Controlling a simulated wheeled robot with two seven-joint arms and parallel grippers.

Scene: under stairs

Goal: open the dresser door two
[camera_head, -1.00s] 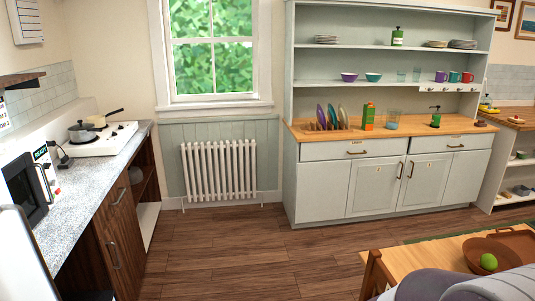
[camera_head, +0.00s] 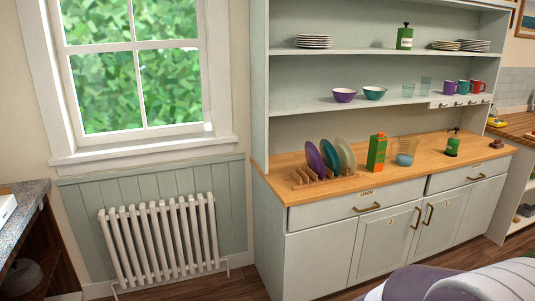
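The pale green-grey dresser (camera_head: 320,262) stands ahead and to the right, with open shelves above a wooden counter. Its base has two panelled cupboard doors side by side, a left door (camera_head: 384,248) and a right door (camera_head: 438,230). Both doors are shut. The left door's brass handle (camera_head: 416,218) and the right door's brass handle (camera_head: 428,214) stand close together at the middle seam. Each door bears a small mark too small to read. Part of my arm crosses the lower right and hides the foot of the doors. Neither gripper is in view.
Two shut drawers, a left drawer (camera_head: 340,208) and a right drawer (camera_head: 460,179), sit above the doors. A plate rack (camera_head: 310,178), an orange-green carton (camera_head: 376,153) and glassware stand on the counter. A white radiator (camera_head: 165,240) is at left. Little floor shows.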

